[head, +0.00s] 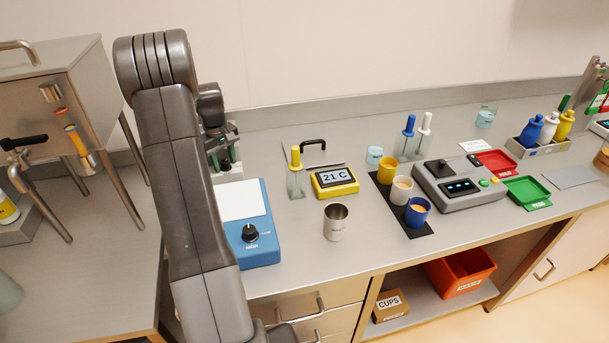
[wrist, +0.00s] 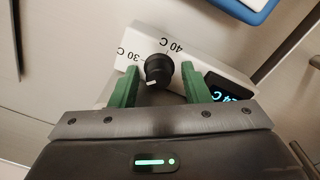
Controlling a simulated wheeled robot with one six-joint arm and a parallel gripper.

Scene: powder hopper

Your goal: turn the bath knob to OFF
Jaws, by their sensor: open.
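The bath knob (wrist: 158,69) is black with a white pointer mark and sits on a white panel (wrist: 200,58) in the wrist view. The mark is at the knob's lower edge in the picture. The labels 30 C and 40 C show beyond the knob, to its left and right; no OFF label is visible. My gripper (wrist: 160,72) is open, with one green finger on each side of the knob and apparent gaps between. In the head view my arm hides the bath knob.
A lit display (wrist: 230,88) is right of the knob. A blue device with its own black knob (head: 250,233) stands right of my arm. A steel cup (head: 336,222) and yellow 21 C display (head: 335,182) are further right. A steel cabinet (head: 60,90) stands left.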

